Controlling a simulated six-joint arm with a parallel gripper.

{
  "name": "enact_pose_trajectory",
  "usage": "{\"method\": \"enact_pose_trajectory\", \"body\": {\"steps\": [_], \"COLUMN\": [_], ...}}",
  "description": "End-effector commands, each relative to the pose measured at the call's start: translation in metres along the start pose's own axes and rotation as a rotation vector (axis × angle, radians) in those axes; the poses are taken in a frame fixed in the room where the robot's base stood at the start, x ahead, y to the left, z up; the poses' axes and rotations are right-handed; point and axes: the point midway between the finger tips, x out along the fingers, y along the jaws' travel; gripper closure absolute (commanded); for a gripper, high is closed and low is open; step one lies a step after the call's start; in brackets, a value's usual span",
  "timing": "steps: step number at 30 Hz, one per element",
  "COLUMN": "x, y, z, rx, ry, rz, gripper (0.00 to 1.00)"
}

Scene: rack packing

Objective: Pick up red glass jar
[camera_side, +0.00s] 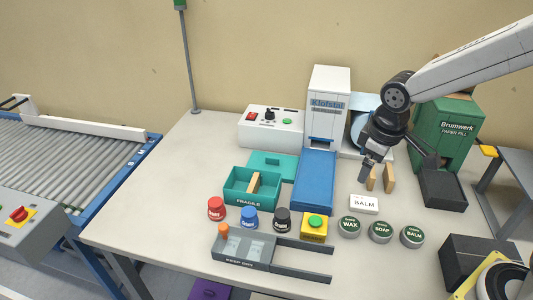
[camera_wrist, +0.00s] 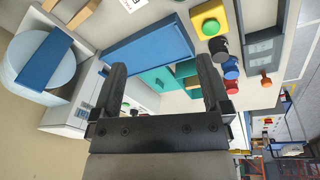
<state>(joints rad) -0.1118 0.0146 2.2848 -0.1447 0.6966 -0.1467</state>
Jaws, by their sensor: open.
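The red glass jar (camera_side: 216,209) stands on the table at the left end of a row of jars, in front of the green FRAGILE box. It also shows in the wrist view (camera_wrist: 231,71), small and near the right finger. A blue jar (camera_side: 249,217) and a black jar (camera_side: 282,219) stand to its right in the side view. My gripper (camera_side: 368,170) is above the right part of the table, well apart from the red jar. In the wrist view its two fingers (camera_wrist: 160,80) are wide apart with nothing between them.
The FRAGILE box (camera_side: 233,186) holds a tan divider. A yellow block with a green button (camera_side: 314,229) stands right of the black jar. A grey tray (camera_side: 222,247) with an orange knob lies in front. A blue chute (camera_side: 315,182) and several round tins (camera_side: 380,232) are nearby.

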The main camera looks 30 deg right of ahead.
Motion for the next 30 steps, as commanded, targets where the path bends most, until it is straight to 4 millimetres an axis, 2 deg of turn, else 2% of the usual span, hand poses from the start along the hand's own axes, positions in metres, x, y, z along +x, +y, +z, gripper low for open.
{"method": "enact_pose_trajectory", "body": {"steps": [8, 17, 23, 30], "x": [0.002, 0.006, 0.011, 0.015], "y": [-0.011, -0.036, -0.063, -0.107], "z": [-0.066, -0.139, -0.183, -0.229], "rx": [-0.384, -0.795, -1.040, -1.294], "ry": [-0.097, -0.221, -0.313, -0.434], "rz": [0.088, 0.224, 0.332, 0.477], "gripper": [0.02, 0.02, 0.02, 0.02]}}
